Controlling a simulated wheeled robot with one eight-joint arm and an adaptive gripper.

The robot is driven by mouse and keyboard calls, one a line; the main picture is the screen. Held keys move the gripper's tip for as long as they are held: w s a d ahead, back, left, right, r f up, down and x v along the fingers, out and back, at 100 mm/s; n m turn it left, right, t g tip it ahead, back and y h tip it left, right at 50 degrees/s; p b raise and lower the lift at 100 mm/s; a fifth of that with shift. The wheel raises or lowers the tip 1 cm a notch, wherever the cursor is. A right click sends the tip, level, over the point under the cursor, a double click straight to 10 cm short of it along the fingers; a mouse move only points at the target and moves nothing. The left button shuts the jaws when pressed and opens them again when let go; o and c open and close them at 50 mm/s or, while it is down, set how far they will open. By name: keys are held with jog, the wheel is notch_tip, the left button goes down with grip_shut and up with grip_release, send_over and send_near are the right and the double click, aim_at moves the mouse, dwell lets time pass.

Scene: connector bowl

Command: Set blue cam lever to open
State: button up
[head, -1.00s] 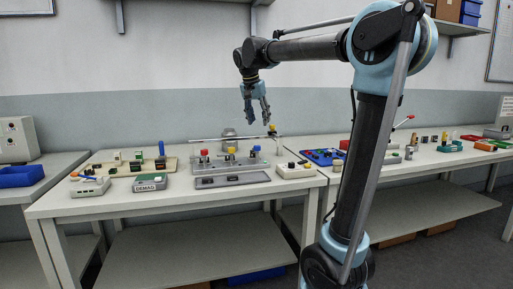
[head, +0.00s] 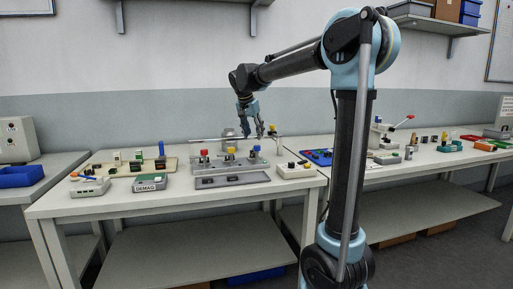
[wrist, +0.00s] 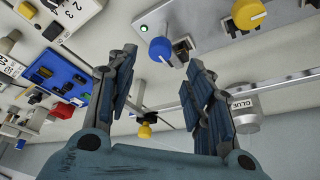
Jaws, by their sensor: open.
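A blue upright handle (head: 161,149) stands on the beige board at the left of the table. A blue round knob (head: 256,149) sits at the right end of a grey plate with red and yellow knobs. The blue knob also shows in the wrist view (wrist: 160,48), by a green light. I cannot tell for certain which blue part is the cam lever, or its setting. My gripper (head: 257,133) is open and empty above the rear of the table, behind the blue knob. Its spread fingers show in the wrist view (wrist: 160,76), apart from the knob.
A yellow knob (wrist: 248,14) is beside the blue one. A metal rail and a grey glue can (wrist: 244,110) lie close to my fingers. A small yellow-topped part (wrist: 145,131) stands behind. A blue panel (wrist: 58,72) is to the side. The beige board (head: 108,171) holds green-topped blocks.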

aim_at(257, 146)
jog(key=x, duration=0.7)
jog(key=shift+f, duration=0.15)
jog(key=c, duration=1)
